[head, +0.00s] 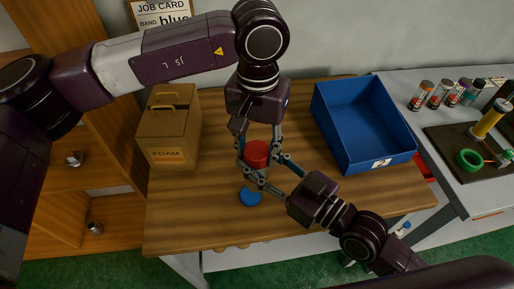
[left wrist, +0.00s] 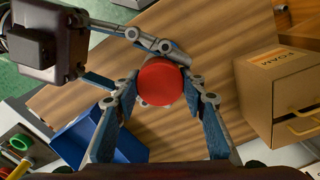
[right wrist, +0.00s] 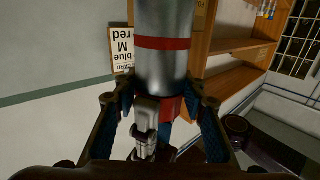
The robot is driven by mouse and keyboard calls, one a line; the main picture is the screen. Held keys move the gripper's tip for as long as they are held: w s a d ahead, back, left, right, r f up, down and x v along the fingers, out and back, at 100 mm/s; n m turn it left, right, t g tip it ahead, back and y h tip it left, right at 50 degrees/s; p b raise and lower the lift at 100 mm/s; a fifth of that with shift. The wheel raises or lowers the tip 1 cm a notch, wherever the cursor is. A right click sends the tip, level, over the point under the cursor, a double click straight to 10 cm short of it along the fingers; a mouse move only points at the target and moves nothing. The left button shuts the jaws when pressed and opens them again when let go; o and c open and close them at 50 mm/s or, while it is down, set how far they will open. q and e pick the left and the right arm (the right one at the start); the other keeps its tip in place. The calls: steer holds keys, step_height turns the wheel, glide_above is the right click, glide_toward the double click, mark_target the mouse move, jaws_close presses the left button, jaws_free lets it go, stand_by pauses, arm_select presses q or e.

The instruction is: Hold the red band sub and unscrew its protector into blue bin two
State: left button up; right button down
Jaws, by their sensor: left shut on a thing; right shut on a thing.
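The red protector (head: 257,152) is a round cap on top of the sub, upright over the wooden table. It also shows between my left fingers in the left wrist view (left wrist: 160,82). The sub (right wrist: 162,55) is a grey metal cylinder with a red band (right wrist: 163,43). My left gripper (head: 258,143) reaches down from above and is shut on the protector. My right gripper (head: 267,178) comes in from the right and is shut on the sub below it. Blue bin two (head: 340,103), with a "2" label, stands at the table's right. Gripped surfaces are partly hidden.
A blue round piece (head: 250,197) shows just below my right gripper; I cannot tell whether it joins the sub. A cardboard FOAM box (head: 170,135) stands at left. A grey bench (head: 460,195) with several small cylinders is at right. The table front is clear.

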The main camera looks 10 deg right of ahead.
arm_select(q)
steer(key=o, duration=1.3)
steer(key=shift+r, duration=0.1)
step_height(320, 180, up, 4)
steer(key=shift+r, duration=0.2)
steer(key=shift+c, duration=0.2)
step_height(320, 180, up, 2)
steer(key=shift+w+r+m, duration=0.1)
steer(key=shift+m, duration=0.9)
steer(key=shift+r+m, duration=0.45)
steer(key=shift+m, duration=0.15)
steer(key=shift+f, duration=3.85)
